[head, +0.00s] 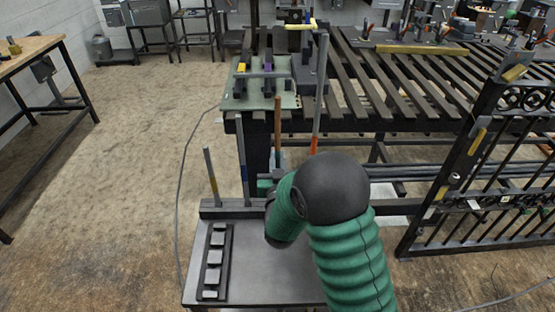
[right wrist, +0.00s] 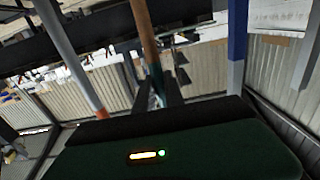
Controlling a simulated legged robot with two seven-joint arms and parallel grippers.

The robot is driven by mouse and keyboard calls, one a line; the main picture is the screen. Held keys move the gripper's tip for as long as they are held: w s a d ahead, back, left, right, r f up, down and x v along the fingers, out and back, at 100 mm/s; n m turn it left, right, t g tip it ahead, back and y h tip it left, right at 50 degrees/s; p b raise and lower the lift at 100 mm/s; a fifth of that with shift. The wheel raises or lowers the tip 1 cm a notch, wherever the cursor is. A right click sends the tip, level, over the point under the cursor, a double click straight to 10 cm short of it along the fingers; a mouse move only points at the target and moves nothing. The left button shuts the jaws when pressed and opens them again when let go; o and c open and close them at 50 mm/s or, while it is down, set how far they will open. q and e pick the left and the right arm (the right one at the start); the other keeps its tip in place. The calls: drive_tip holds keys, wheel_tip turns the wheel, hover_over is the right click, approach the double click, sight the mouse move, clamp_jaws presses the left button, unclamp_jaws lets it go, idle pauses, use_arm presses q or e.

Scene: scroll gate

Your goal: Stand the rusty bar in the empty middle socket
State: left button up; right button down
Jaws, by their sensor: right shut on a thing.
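The rusty bar (head: 277,122) stands roughly upright in the head view, between a grey bar with a blue lower part (head: 243,155) and a taller grey bar with an orange lower part (head: 319,95). My right gripper (head: 276,166) is shut on the rusty bar low down. In the right wrist view, the rusty bar (right wrist: 146,35) runs down between the fingers (right wrist: 160,90), with a teal part low on it. The dark socket rail (head: 230,211) lies across the small table. My right arm hides the middle socket and the bar's bottom end. My left gripper is not in view.
A dark strip with several grey blocks (head: 214,262) lies on the table (head: 262,268). A slatted bench (head: 400,90) is behind, and an ornate black gate (head: 480,160) is at right.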

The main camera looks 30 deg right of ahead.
drive_tip(key=shift+f+b, duration=2.25)
drive_tip(key=shift+f, duration=0.25)
idle(1.2)
drive_tip(key=c, duration=1.3)
unclamp_jaws()
drive_tip(key=shift+c, duration=0.2)
drive_tip(key=p+v, duration=1.2)
drive_tip(key=v, duration=0.5)
drive_tip(key=shift+f, duration=0.2)
